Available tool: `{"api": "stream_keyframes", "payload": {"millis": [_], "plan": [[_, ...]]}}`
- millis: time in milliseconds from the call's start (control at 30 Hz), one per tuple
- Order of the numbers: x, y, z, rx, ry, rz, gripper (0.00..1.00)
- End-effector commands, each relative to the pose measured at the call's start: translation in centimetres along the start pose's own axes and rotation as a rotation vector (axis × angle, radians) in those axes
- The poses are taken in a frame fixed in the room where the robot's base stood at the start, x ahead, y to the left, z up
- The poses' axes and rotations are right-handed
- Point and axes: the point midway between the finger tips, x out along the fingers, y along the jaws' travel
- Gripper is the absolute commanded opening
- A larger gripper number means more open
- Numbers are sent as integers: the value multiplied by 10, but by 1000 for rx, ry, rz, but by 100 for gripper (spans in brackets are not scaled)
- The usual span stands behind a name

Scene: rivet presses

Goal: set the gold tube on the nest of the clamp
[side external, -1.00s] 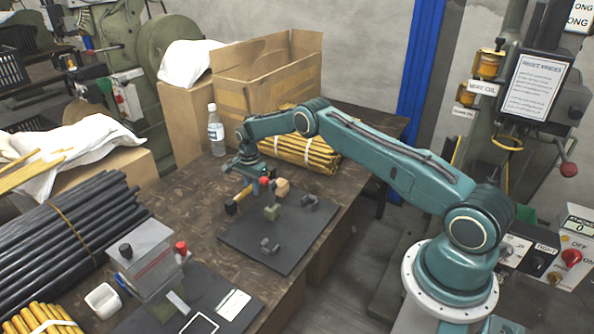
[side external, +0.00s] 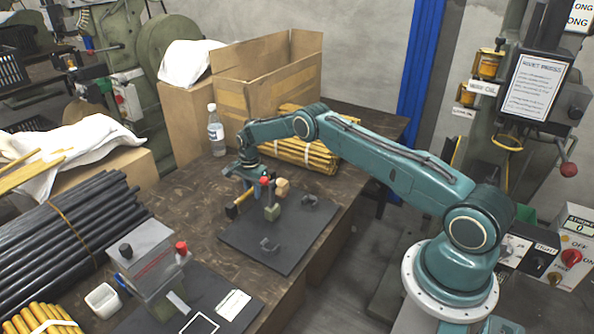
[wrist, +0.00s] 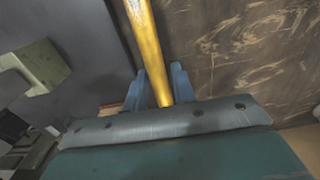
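The gold tube (wrist: 148,45) runs between the two blue fingers of my gripper (wrist: 160,82) in the wrist view, with the fingers close against both sides. My gripper looks shut on it. In the side view my gripper (side external: 246,178) is low over the far left part of the dark plate, and the tube (side external: 241,202) slants below it, with a dark piece at its lower end. The clamp seems to be the grey-green upright with a red top (side external: 271,211) on the plate, just right of the tube. Its nest cannot be made out clearly.
A grey press fixture (side external: 146,258) is at front left.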

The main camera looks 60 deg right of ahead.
Motion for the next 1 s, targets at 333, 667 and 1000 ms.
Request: {"api": "stream_keyframes", "payload": {"millis": [333, 667, 1000], "plan": [[-23, 0, 0, 0, 0, -1, 26], [-75, -1, 0, 0, 1, -3, 26], [-116, 0, 0, 0, 0, 0, 26]]}}
